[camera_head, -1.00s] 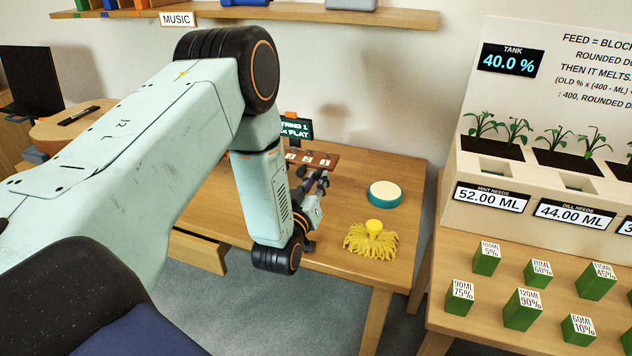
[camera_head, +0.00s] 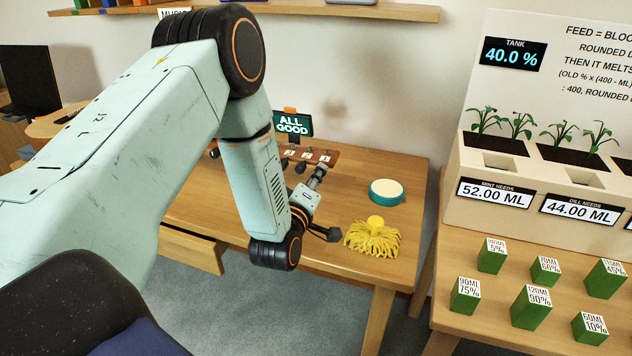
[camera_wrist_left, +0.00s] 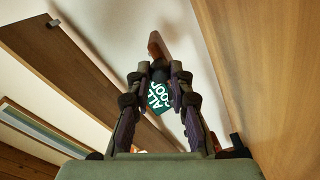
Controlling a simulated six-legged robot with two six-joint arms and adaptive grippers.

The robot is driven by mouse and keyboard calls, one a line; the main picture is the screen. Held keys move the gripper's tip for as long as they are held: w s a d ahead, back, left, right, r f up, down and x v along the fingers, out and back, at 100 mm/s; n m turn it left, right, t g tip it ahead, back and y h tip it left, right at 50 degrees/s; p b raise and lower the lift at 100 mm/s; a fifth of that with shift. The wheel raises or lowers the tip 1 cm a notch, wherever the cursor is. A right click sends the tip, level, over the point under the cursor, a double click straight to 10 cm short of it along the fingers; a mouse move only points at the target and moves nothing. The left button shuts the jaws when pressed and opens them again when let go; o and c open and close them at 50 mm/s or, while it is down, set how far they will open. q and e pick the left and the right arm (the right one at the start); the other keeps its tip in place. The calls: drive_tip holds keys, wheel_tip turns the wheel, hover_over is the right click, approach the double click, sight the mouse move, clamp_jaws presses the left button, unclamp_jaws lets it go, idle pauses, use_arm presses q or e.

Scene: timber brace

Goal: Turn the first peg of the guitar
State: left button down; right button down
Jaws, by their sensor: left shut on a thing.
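The guitar's brown headstock (camera_head: 325,158) lies on the wooden table, with numbered white labels and dark pegs along its near edge. My left gripper (camera_head: 319,172) reaches the headstock's right end, at the peg there. In the left wrist view my left gripper (camera_wrist_left: 158,76) has its two fingers closed around a dark peg (camera_wrist_left: 158,73), with the brown headstock (camera_wrist_left: 155,44) behind it. The small display (camera_head: 292,123) behind the headstock reads "ALL GOOD". My forearm hides most of the guitar. My right gripper is not in view.
A yellow mop-like tassel (camera_head: 372,240) and a round teal-rimmed dish (camera_head: 387,191) sit right of the gripper on the table (camera_head: 385,270). A planter (camera_head: 490,170) and several green blocks (camera_head: 531,307) stand on another table at the right.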

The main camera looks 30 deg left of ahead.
use_arm(q)
drive_tip(key=shift+n+b, duration=0.45)
drive_tip(key=shift+n, duration=0.65)
drive_tip(key=c, duration=1.5)
unclamp_jaws()
drive_tip(key=v, duration=1.2)
drive_tip(key=shift+d, duration=0.1)
